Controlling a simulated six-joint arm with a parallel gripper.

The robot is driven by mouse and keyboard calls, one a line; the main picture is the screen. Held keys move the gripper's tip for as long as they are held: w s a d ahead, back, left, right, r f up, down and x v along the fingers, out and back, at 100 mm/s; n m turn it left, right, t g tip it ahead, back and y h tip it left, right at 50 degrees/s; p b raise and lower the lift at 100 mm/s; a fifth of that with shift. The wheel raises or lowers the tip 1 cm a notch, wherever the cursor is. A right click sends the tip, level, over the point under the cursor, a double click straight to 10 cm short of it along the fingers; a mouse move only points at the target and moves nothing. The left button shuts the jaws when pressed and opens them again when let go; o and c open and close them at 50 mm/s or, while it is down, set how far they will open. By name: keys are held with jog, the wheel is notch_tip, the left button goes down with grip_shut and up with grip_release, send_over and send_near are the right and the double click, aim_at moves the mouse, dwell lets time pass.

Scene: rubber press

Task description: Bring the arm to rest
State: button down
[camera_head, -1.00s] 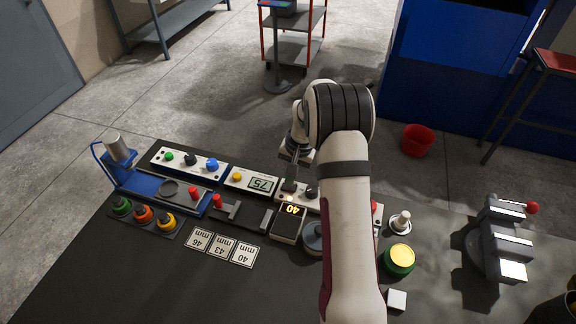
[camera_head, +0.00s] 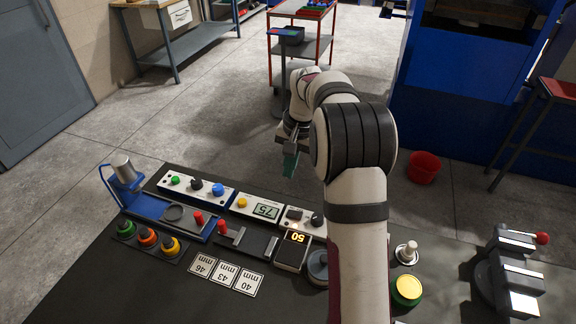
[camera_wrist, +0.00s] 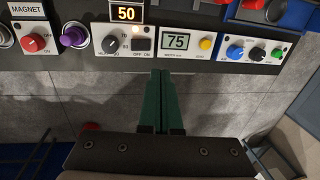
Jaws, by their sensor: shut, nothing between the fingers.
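My gripper (camera_head: 291,163) is up behind the far edge of the dark bench (camera_head: 90,275), above the floor. Its green fingers (camera_wrist: 158,100) are together in the wrist view, shut with nothing between them. They point toward the bench's row of control panels and touch nothing there. My arm rises on the right side of the head view and hides part of the bench.
The panels hold a display (camera_head: 296,238) reading 50, another display (camera_head: 266,211) reading 75, and several knobs. A blue stand (camera_head: 150,205), number cards (camera_head: 225,273), a yellow-topped green can (camera_head: 407,288) and a vise (camera_head: 508,268) are on the bench. A red bucket (camera_head: 424,168) stands on the floor.

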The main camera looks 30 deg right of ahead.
jog(key=s+a+r+n, duration=0.1)
jog(key=s+a+r, duration=0.3)
jog(key=s+a, duration=0.45)
jog(key=s+a+r+n, duration=0.1)
jog(key=s+a+r, duration=0.4)
jog(key=s, duration=0.6)
jog(key=s+a+f, duration=0.2)
jog(key=s, duration=0.5)
jog(key=s+a+f+n+g, duration=0.1)
jog(key=s+a+f, duration=0.1)
jog(key=s, duration=0.5)
jog(key=shift+a+f+y, duration=0.2)
jog(key=shift+f+y, duration=0.1)
jog(key=shift+f, duration=0.1)
